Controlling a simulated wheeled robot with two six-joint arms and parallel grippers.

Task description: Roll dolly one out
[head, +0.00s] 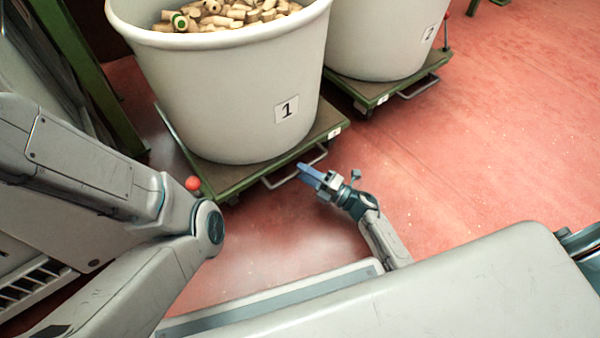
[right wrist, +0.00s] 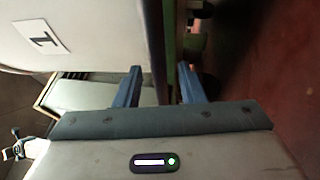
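Dolly one (head: 237,183) is a low green-framed platform in the head view. It bears a large pale bin (head: 215,95) labelled 1 and filled with cork stoppers (head: 225,14). A metal loop handle (head: 272,185) sticks out from its near edge. A red knob (head: 193,183) shows at its near left corner, beside my left arm. My right gripper (head: 308,174) is at the right end of the handle. In the right wrist view its fingers (right wrist: 158,88) are apart, with the dolly's edge beyond them. I cannot tell whether the handle lies between them. My left gripper is out of view.
A second dolly (head: 385,92) with a pale bin (head: 380,40) labelled 2 stands close behind on the right. Green posts (head: 95,75) and a rack stand at the left. The red floor (head: 480,150) is clear to the right.

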